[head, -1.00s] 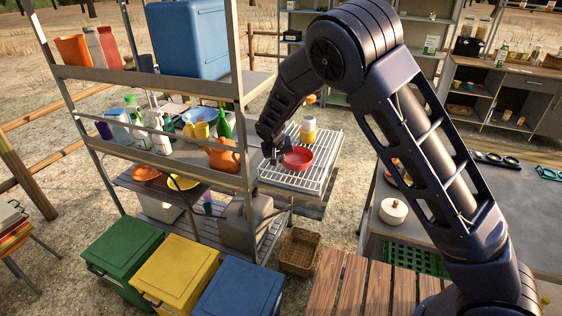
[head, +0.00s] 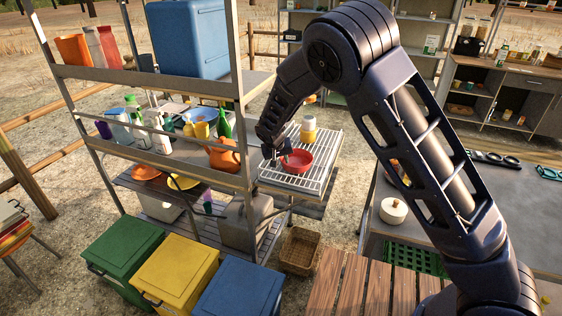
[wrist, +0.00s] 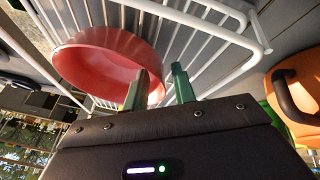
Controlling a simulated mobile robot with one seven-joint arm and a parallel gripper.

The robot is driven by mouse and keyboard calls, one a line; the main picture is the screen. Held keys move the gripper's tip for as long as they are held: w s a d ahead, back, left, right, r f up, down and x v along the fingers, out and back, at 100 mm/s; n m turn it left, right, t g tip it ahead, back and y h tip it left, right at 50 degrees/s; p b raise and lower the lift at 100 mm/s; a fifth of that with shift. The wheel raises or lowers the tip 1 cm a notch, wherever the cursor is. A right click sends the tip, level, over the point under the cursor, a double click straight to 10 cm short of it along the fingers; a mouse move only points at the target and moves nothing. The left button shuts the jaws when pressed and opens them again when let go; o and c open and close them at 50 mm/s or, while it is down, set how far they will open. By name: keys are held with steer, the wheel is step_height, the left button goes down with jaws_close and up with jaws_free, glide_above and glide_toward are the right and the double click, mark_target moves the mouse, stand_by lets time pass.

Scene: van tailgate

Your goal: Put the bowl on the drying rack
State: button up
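In the wrist view the bowl (wrist: 108,62) lies close to the fingertips, over the rack's bars (wrist: 225,42). My gripper (head: 277,152) is at the bowl's left edge. In the wrist view my gripper (wrist: 161,80) has its two green-tipped fingers apart, one overlapping the bowl's inside and one outside, with the rim between them. A clear gap shows between the fingers. Whether either finger touches the rim is unclear.
An orange teapot (head: 222,156) and a green bottle (head: 225,124) stand on the shelf just left of my gripper. The rack's front right part is clear.

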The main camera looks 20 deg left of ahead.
steer(key=v, duration=1.1)
steer(key=shift+r, duration=0.3)
steer(key=shift+s, duration=0.15)
steer(key=w+d+r+m+g, duration=0.1)
steer(key=w+d+r, duration=0.25)
steer(key=d, duration=0.55)
steer(key=w+d+r+m, duration=0.1)
steer(key=w+d+r, duration=0.1)
steer(key=d+r, duration=0.5)
steer(key=w+d+r+m+g, duration=0.1)
steer(key=w+d+r, duration=0.15)
steer(key=d, duration=0.85)
steer(key=s+d+r+m+y, duration=0.1)
steer(key=s+d+r, duration=0.15)
steer(key=d, duration=0.65)
steer(key=s+d+r, duration=0.2)
steer(key=d+r, duration=0.1)
steer(key=d, duration=0.7)
steer(key=s+d+m+t, duration=0.1)
steer(key=s+d, duration=1.4)
steer(key=s, duration=0.3)
steer(key=shift+d+r+m+h, duration=0.15)
steer(key=shift+d+m+h, duration=0.1)
steer(key=shift+m+h, duration=0.15)
